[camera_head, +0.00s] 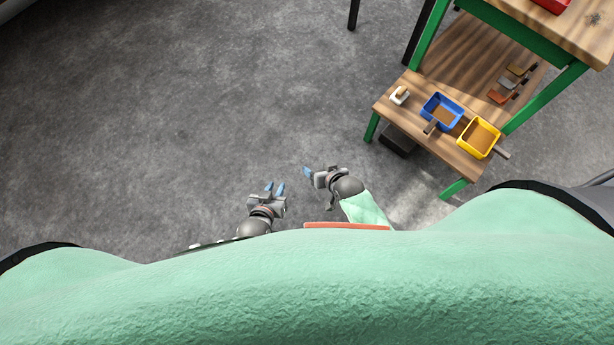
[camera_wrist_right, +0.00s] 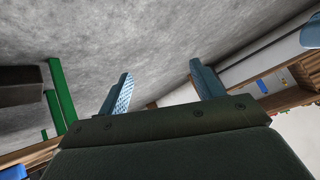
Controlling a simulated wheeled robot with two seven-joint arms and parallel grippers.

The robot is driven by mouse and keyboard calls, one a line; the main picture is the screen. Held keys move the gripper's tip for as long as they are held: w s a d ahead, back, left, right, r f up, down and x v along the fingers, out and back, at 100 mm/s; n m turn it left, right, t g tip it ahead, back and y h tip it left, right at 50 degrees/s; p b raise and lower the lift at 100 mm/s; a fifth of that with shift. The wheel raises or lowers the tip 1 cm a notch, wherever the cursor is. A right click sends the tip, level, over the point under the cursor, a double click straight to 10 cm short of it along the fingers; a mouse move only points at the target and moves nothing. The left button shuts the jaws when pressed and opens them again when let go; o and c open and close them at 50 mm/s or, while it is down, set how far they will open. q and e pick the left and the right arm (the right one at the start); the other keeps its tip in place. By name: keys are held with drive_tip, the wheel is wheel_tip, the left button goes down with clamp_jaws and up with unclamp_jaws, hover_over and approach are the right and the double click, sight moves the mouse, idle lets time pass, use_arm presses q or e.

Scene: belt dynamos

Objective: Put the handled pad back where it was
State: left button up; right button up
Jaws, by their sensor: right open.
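A small white pad with a wooden grip on top (camera_head: 400,95), which looks like the handled pad, sits at the left end of the low wooden shelf (camera_head: 385,107). My left gripper (camera_head: 275,187) has its two blue fingers apart with nothing between them, over the grey floor. My right gripper (camera_head: 307,172) is also over the floor, left of and below the shelf, well apart from the pad. In the right wrist view its fingers (camera_wrist_right: 160,88) are spread wide and empty.
A blue tray (camera_head: 441,111) and a yellow tray (camera_head: 478,138), each with a handled tool, stand right of the pad. Several small handled blocks (camera_head: 507,84) lie further back. Green legs (camera_head: 455,188) support the shelf. A dark box (camera_head: 397,140) sits below. The floor at left is clear.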

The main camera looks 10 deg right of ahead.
drive_tip(key=s+a+r+n+t, duration=0.1)
drive_tip(key=s+a+r+t, duration=0.1)
drive_tip(key=s+a, duration=0.3)
drive_tip(key=shift+s+r+n, duration=0.3)
drive_tip(key=shift+s+r, duration=0.3)
drive_tip(key=shift+r, duration=0.2)
use_arm(q)
drive_tip(key=s+a+r+g+y+p, duration=0.1)
drive_tip(key=s+a+r+g+p, duration=0.2)
drive_tip(key=r, duration=0.9)
drive_tip(key=s+a+r+g+y+p, duration=0.1)
drive_tip(key=s+a+r+g+p, duration=0.1)
drive_tip(key=r+p, duration=0.8)
drive_tip(key=s+a+r+g+p, duration=0.3)
drive_tip(key=r+p, duration=0.4)
drive_tip(key=r, duration=0.7)
drive_tip(key=shift+s+a+g+y, duration=0.3)
drive_tip(key=shift+s+a+y, duration=0.15)
drive_tip(key=shift+s, duration=0.5)
use_arm(e)
drive_tip(key=s+d+r+g, duration=0.2)
drive_tip(key=s+d+r, duration=0.1)
drive_tip(key=r, duration=0.9)
drive_tip(key=s+d+r+g+h, duration=0.1)
drive_tip(key=s+d+r+g, duration=0.2)
drive_tip(key=r, duration=0.9)
drive_tip(key=s+d+r+g+h, duration=0.1)
drive_tip(key=s+d+r+g, duration=0.2)
drive_tip(key=r, duration=0.9)
drive_tip(key=shift+s, duration=0.4)
